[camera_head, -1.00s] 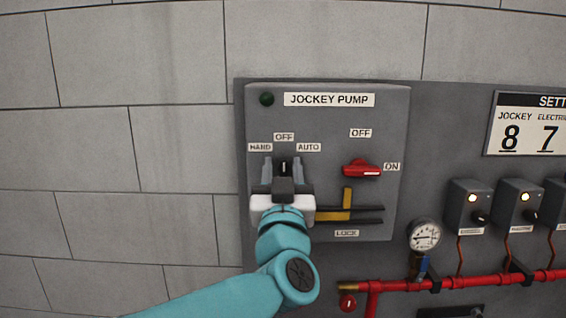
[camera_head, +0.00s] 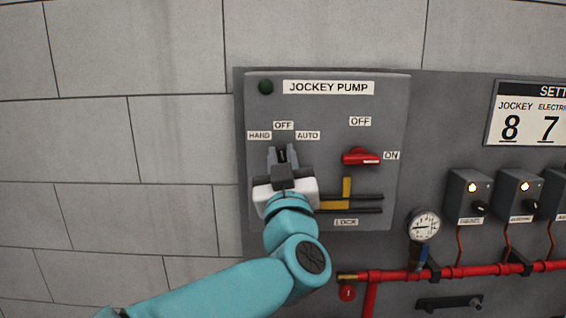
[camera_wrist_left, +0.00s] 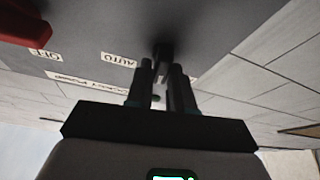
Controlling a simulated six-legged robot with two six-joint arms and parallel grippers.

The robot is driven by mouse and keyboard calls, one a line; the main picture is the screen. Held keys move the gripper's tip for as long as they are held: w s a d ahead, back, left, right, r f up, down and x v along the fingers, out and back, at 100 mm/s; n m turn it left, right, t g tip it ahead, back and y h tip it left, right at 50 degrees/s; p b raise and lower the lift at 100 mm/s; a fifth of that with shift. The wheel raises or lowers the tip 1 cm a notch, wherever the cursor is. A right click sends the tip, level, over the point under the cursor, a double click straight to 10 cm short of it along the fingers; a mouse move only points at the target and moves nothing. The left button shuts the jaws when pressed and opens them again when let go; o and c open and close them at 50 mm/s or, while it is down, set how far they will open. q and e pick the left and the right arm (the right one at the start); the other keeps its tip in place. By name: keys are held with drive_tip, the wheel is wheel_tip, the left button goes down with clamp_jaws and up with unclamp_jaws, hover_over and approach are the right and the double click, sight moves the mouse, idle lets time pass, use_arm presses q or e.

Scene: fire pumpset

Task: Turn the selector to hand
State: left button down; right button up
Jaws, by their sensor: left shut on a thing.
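The black selector knob (camera_head: 282,155) sits on the grey jockey pump panel (camera_head: 390,110), below the labels HAND (camera_head: 259,135), OFF (camera_head: 283,125) and AUTO (camera_head: 308,135). In the head view its white mark is mostly hidden, but it looks about upright, toward OFF. My left gripper (camera_head: 283,152) is shut on the selector knob, one finger on each side. The left wrist view shows the two fingers (camera_wrist_left: 161,72) at the dark knob (camera_wrist_left: 162,54), with the AUTO label (camera_wrist_left: 118,60) beside it. My right gripper is not in view.
A red ON/OFF switch (camera_head: 361,156) and a yellow lock lever (camera_head: 346,190) are to the right of my gripper. A gauge (camera_head: 425,226), red pipe (camera_head: 470,272) and small control boxes (camera_head: 468,195) lie farther right. The block wall at left is clear.

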use_arm(q)
drive_tip(key=n+y, duration=0.1)
drive_tip(key=n, duration=0.1)
drive_tip(key=n+y, duration=0.1)
drive_tip(key=n, duration=0.1)
drive_tip(key=shift+f+n+g+y, duration=0.1)
drive_tip(key=shift+n+g+y, duration=0.2)
drive_tip(key=shift+n+g, duration=0.1)
drive_tip(key=shift+a+n+g+y, duration=0.1)
drive_tip(key=shift+n+g+y, duration=0.25)
drive_tip(key=shift+n, duration=0.8)
drive_tip(key=shift+a+n+g+y, duration=0.1)
drive_tip(key=shift+n+g+y, duration=0.25)
drive_tip(key=shift+n, duration=0.8)
